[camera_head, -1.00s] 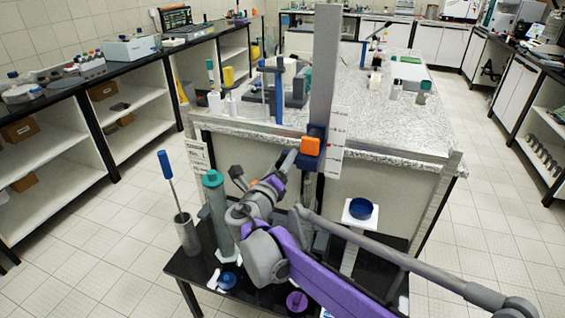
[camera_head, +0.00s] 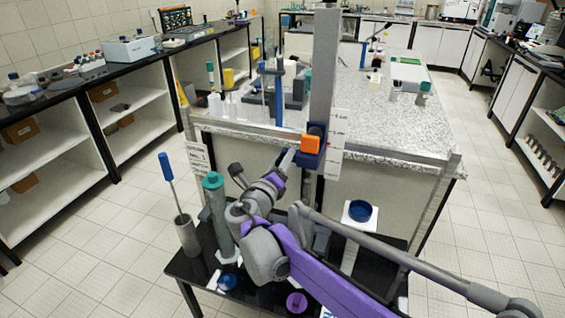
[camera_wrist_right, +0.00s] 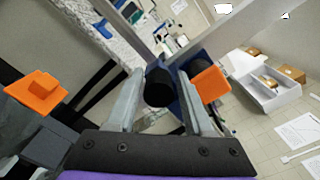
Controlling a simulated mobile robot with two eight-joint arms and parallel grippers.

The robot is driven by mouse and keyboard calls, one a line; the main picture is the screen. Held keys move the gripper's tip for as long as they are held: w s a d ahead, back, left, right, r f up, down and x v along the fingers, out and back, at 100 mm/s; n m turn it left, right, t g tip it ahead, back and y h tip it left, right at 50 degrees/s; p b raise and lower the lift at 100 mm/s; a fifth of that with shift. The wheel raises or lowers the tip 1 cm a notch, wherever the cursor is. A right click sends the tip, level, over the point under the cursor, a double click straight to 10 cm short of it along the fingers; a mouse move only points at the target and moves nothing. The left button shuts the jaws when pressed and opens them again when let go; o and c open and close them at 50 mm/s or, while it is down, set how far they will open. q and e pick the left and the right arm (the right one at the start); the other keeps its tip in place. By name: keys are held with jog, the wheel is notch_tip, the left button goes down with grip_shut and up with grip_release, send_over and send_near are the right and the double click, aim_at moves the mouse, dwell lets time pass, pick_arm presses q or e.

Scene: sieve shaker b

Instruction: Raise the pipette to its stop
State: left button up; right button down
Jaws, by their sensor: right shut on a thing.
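A blue carriage with an orange block (camera_head: 310,144) sits on an upright grey column (camera_head: 325,60). A white scale strip (camera_head: 339,135) stands just right of it. My right gripper (camera_head: 287,160) reaches the carriage from the lower left. In the right wrist view, the fingers of my right gripper (camera_wrist_right: 160,92) are shut on a black knob (camera_wrist_right: 158,88) in front of the blue carriage (camera_wrist_right: 189,62). The orange block also shows there (camera_wrist_right: 210,85). I cannot make out the pipette itself clearly. My left gripper is not in view.
A low black table (camera_head: 184,268) holds a tall grey cylinder with a teal top (camera_head: 215,215) and a holder with a blue-handled rod (camera_head: 187,236). A blue dish (camera_head: 360,211) stands on a white stand at the right. The stone-topped bench (camera_head: 395,130) is behind the column.

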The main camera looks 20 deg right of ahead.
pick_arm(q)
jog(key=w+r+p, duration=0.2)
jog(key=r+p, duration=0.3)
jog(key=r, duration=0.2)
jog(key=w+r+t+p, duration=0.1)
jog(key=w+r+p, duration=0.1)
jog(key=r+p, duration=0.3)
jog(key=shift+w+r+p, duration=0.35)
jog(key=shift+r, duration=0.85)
pick_arm(e)
notch_tip(320, 180, up, 23)
jog(key=c, duration=0.5)
grip_release()
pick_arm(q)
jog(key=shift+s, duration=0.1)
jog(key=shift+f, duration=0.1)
pick_arm(e)
jog(key=shift+s+a+f, duration=0.1)
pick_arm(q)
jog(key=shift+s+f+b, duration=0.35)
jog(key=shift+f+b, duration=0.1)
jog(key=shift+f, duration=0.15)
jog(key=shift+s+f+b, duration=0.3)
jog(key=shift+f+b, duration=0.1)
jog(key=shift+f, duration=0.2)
pick_arm(e)
jog(key=v, duration=1)
jog(key=shift+s, duration=0.3)
